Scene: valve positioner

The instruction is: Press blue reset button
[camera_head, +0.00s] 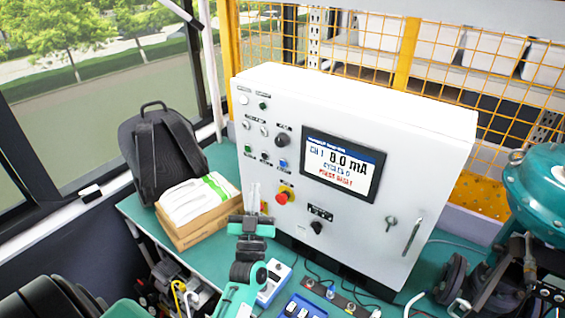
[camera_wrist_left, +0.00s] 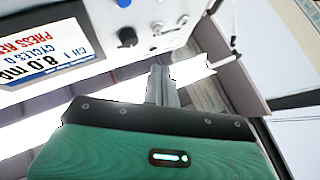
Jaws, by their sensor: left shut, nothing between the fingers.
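The blue reset button (camera_head: 283,163) is a small round button on the front of the white control cabinet (camera_head: 370,236), left of the screen and above the red emergency stop. A blue button also shows at the top edge of the left wrist view (camera_wrist_left: 123,3). My left gripper (camera_head: 254,188) is shut and empty, its fingers pointing up in front of the cabinet, below and left of the blue button. In the left wrist view its fingertips (camera_wrist_left: 159,72) show close together, apart from the button. My right gripper is not in view.
The screen (camera_head: 342,165) reads 8.0 mA and a red line that looks like "PRESS RESET". The red emergency stop (camera_head: 285,195) sits just right of my fingers. A cardboard box (camera_head: 190,228) and a black backpack (camera_head: 160,155) stand left. A teal valve unit (camera_head: 540,190) stands right.

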